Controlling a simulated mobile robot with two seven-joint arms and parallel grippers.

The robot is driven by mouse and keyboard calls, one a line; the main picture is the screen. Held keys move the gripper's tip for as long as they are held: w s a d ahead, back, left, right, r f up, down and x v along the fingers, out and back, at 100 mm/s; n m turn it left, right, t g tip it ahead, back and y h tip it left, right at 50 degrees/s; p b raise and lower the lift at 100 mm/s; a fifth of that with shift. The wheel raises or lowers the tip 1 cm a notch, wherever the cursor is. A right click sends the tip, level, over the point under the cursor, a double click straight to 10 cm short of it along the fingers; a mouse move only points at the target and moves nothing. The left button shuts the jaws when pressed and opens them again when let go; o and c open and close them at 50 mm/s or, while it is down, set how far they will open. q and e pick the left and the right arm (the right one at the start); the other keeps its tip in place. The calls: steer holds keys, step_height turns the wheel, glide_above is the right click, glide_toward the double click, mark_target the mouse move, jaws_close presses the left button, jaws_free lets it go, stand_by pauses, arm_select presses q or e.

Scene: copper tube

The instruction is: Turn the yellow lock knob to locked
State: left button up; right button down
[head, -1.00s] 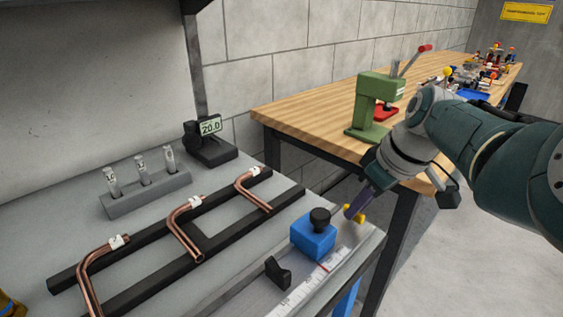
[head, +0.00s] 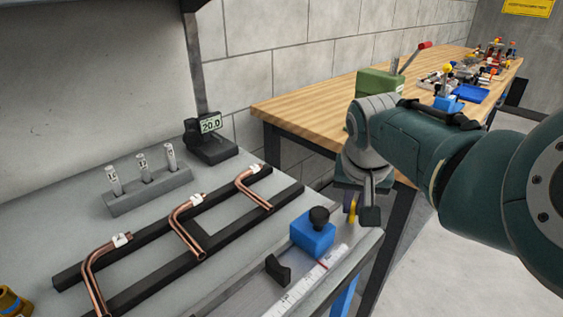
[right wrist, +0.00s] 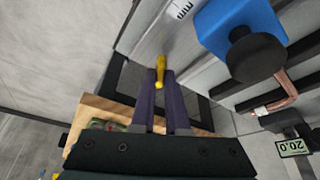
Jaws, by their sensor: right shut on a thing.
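The yellow lock knob (head: 352,209) is at the right end of the bench fixture, near the bench edge, and is partly hidden by my right gripper in the head view. In the right wrist view the yellow knob (right wrist: 160,68) shows between the two dark fingertips. My right gripper (right wrist: 161,77) is shut on the knob and reaches down to it from above. My left gripper is not in view.
A blue block with a black knob (head: 312,236) stands just left of the yellow knob, beside a white scale (head: 300,288). Bent copper tubes (head: 186,228) lie on a black rack. A wooden workbench (head: 310,108) with a green press (head: 378,82) is behind.

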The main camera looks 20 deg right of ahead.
steer(key=m+b, duration=0.2)
steer(key=m+g+h+b, duration=0.1)
steer(key=m, duration=0.1)
steer(key=shift+w+f+b, duration=0.1)
steer(key=shift+f+b, duration=0.15)
steer(key=shift+b, duration=0.05)
steer(key=shift+a+r+m+g+b, duration=0.15)
steer(key=shift+m+g+b, duration=0.35)
steer(key=shift+m+b, duration=0.55)
steer(key=c, duration=0.9)
jaws_free()
steer(key=shift+r, duration=0.15)
steer(key=p+v, duration=0.2)
steer(key=v, duration=0.7)
steer(key=shift+a+r+p, duration=0.25)
steer(key=shift+r+p, duration=0.05)
steer(key=shift+p, duration=0.1)
